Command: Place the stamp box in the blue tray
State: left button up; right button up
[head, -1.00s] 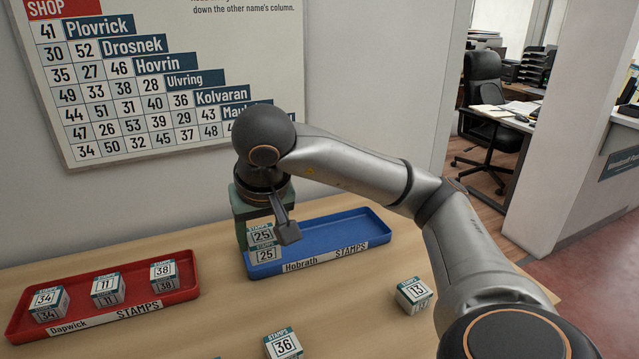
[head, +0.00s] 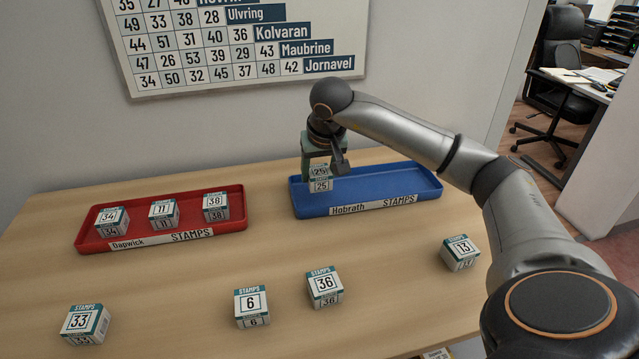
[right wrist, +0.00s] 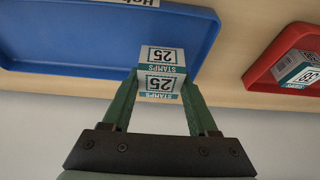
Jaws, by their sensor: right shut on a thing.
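The stamp box marked 25 (head: 320,183) is at the left end of the blue tray (head: 405,187), which is labelled Hobrath. My right gripper (head: 326,170) points down over that end and is shut on the box. In the right wrist view the box (right wrist: 161,70) sits between the two green fingers (right wrist: 160,88), at the tray's end. I cannot tell whether the box touches the tray floor. The rest of the blue tray (right wrist: 100,50) is empty. My left gripper is not in view.
A red tray (head: 130,241) labelled Dapwick holds boxes 34, 11 and 38. Boxes 33 (head: 85,323), 6 (head: 252,306), 36 (head: 324,287) and 13 (head: 460,252) stand on the wooden counter (head: 180,300). A number chart (head: 220,45) hangs on the wall behind.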

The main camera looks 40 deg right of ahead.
aim_at(319, 182)
jog(key=shift+w+d+f, duration=0.15)
jog(key=shift+f, duration=1.65)
jog(key=shift+f, duration=0.15)
jog(key=o, duration=1.4)
jog(key=shift+r, duration=0.45)
jog(key=p+v, duration=0.1)
jog(key=v, duration=1)
jog(key=shift+r, duration=0.25)
